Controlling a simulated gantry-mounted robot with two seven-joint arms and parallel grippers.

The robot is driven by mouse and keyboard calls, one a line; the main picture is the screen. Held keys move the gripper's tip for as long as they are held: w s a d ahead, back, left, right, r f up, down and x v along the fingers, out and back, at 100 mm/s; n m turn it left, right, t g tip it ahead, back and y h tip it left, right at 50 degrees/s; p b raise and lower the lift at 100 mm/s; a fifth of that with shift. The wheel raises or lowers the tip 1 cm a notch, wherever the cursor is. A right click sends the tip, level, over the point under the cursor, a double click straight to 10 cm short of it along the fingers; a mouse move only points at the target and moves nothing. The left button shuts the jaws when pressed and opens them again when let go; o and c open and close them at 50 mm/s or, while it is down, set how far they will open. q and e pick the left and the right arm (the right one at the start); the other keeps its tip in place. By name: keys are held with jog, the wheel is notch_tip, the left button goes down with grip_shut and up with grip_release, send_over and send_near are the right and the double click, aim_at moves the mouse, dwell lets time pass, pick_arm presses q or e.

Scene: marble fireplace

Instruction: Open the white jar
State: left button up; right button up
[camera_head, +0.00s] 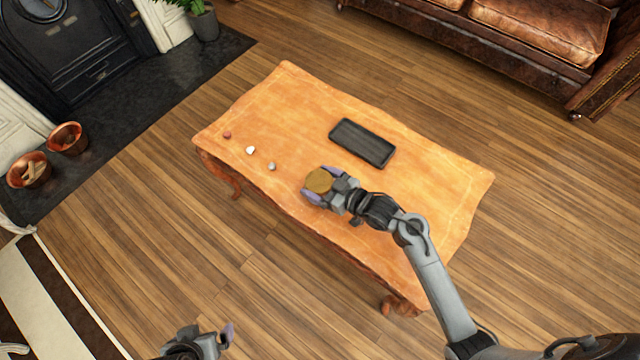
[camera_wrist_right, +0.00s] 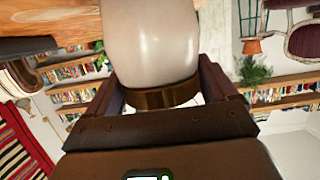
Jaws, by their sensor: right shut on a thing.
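The white jar (camera_wrist_right: 150,45) fills the upper middle of the right wrist view, its glossy body below a gold-brown lid (camera_wrist_right: 160,96). That view is turned over, so the lid appears under the body. In the head view the round lid (camera_head: 318,181) shows from above near the table's front edge and hides the jar's body. My right gripper (camera_head: 319,184) is shut on the lid, a finger on each side. Whether the lid is loose from the jar I cannot tell. My left gripper (camera_head: 217,338) is low at the bottom edge, away from the table, partly cut off.
The wooden table (camera_head: 440,190) holds a dark rectangular tray (camera_head: 362,142) behind the jar. Three small pebble-like items, one reddish (camera_head: 227,134), one white (camera_head: 251,150) and one grey (camera_head: 271,166), lie to the left. The table's right end is mostly bare. A leather sofa (camera_head: 540,30) stands behind.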

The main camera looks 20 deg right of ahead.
dwell(0.3)
jog(key=o, duration=1.9)
jog(key=shift+f, duration=0.15)
jog(key=shift+c, duration=0.2)
